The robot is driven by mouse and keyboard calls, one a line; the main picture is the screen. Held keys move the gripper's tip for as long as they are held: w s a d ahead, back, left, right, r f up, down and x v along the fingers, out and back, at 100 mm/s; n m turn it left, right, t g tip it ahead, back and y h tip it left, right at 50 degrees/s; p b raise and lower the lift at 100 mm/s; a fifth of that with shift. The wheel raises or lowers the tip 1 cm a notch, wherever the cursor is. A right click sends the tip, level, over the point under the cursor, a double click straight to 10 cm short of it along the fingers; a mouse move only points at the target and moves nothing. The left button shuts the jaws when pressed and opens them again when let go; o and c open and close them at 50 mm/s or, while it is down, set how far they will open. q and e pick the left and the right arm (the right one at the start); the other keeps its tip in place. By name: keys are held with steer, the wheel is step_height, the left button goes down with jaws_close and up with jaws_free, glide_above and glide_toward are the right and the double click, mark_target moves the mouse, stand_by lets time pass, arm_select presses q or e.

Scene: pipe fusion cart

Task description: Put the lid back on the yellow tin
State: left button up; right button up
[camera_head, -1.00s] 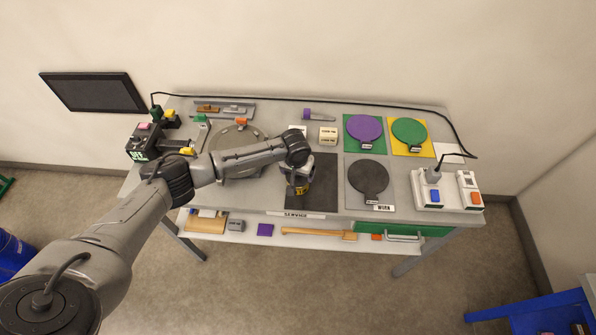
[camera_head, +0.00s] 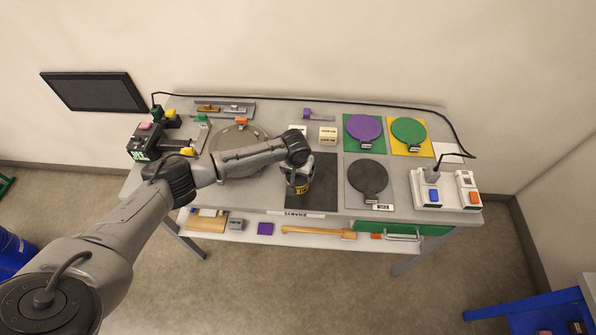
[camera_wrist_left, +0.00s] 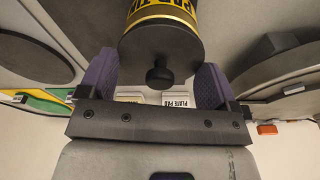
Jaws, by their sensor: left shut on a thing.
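The yellow tin (camera_head: 302,189) with black lettering stands on the dark mat (camera_head: 322,170) at the front middle of the bench. In the left wrist view the tin (camera_wrist_left: 172,12) is at the top, its label partly cut off. Its dark round lid (camera_wrist_left: 160,45) with a knob (camera_wrist_left: 160,76) is in line with the tin's end, with a thin yellow edge behind it; whether it is fully seated I cannot tell. My left gripper (camera_wrist_left: 160,75), with purple pads, is shut on the lid, one finger on each side. In the head view this gripper (camera_head: 299,174) is right above the tin. My right gripper is not seen.
A round grey plate (camera_head: 237,135) lies left of the mat. A dark disc (camera_head: 368,176) on a grey board lies to the right, with purple (camera_head: 363,128) and green (camera_head: 409,131) discs behind. A socket box (camera_head: 428,190) stands at the right end.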

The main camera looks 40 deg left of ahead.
arm_select(q)
steer(key=shift+p, duration=0.4)
stand_by(0.7)
steer(key=shift+f+p, duration=0.15)
steer(key=shift+p, duration=0.25)
stand_by(0.5)
steer(key=shift+p, duration=0.45)
stand_by(0.4)
stand_by(0.3)
steer(key=o, duration=0.7)
